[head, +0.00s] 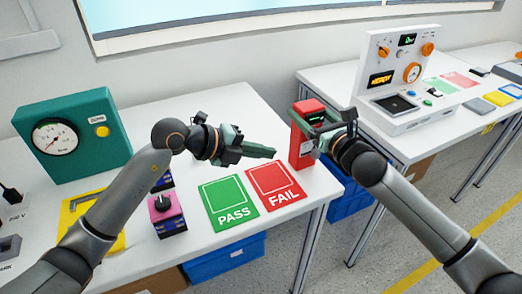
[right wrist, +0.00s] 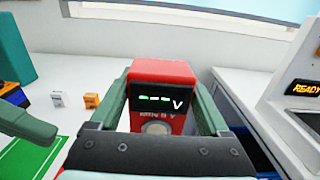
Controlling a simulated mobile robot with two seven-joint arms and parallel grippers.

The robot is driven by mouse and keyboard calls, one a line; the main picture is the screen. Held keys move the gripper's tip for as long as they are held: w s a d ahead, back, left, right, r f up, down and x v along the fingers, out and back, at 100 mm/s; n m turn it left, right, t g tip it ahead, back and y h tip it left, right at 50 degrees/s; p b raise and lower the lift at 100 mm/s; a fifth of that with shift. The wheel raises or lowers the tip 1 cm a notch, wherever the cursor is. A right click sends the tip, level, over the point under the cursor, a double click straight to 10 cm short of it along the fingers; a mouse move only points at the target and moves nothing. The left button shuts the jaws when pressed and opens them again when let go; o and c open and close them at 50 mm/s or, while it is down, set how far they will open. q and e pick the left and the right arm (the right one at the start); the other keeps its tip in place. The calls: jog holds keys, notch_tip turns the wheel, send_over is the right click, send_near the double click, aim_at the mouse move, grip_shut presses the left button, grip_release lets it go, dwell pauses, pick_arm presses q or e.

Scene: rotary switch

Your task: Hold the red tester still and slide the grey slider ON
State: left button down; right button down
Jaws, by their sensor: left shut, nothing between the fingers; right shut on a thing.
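The red tester (head: 303,140) stands upright at the right end of the near table, beside the FAIL mat. In the right wrist view its red body (right wrist: 165,70) has a dark display with green dashes and a "V", and a round grey part below it. My right gripper (head: 316,117) is shut on the tester, one finger on each side, as the right wrist view (right wrist: 163,92) also shows. My left gripper (head: 272,153) is shut and empty, pointing right with its tips a little left of the tester. I cannot make out the grey slider.
A green PASS mat (head: 232,203) and a red FAIL mat (head: 276,187) lie in front. A pink-and-dark switch box (head: 167,215) and a teal gauge box (head: 75,135) stand left. A white panel station (head: 405,75) stands on the second table, across a gap.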

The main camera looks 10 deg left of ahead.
jog(key=shift+d, duration=0.1)
grip_release()
dwell(0.3)
jog(key=v, duration=1.2)
